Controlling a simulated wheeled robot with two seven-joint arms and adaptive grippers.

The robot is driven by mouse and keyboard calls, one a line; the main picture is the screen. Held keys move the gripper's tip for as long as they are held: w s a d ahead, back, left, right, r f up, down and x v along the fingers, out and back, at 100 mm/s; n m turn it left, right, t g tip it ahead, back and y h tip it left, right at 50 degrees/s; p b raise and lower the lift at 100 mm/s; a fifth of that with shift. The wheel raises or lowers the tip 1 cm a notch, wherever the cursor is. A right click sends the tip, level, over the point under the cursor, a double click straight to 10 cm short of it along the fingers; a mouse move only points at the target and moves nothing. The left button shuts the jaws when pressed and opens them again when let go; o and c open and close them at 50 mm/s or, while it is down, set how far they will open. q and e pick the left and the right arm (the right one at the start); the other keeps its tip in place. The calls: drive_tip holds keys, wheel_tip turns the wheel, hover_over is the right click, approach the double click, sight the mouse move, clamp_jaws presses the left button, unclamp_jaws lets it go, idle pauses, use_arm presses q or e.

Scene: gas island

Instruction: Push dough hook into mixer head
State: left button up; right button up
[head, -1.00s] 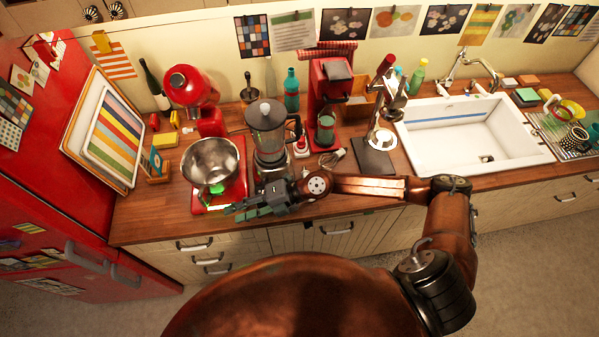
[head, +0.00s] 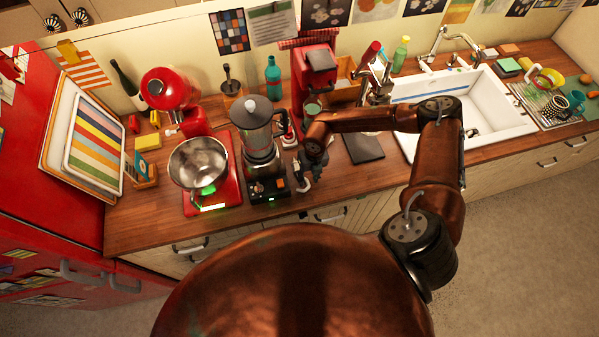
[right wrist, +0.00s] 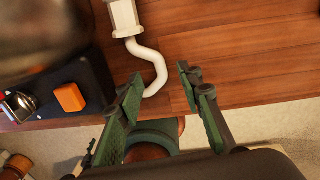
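The red stand mixer has its head (head: 168,90) tilted up, left of centre on the counter. A steel bowl (head: 199,163) sits in front of it on the red base (head: 228,190). A cream, curved dough hook (right wrist: 153,65) lies on the wooden counter near its edge in the right wrist view. Its curved end reaches the gap between my right fingertips; I see no grip on it. My right gripper (right wrist: 161,76) is open. In the head view the right gripper (head: 308,184) is at the counter front, right of the blender, partly hidden by my arm. My left gripper is not in view.
A red coffee machine (head: 316,75) stands behind. A dark mat (head: 361,147) and the sink (head: 490,105) are to the right.

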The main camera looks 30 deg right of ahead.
drive_tip(key=shift+f, duration=1.05)
clamp_jaws()
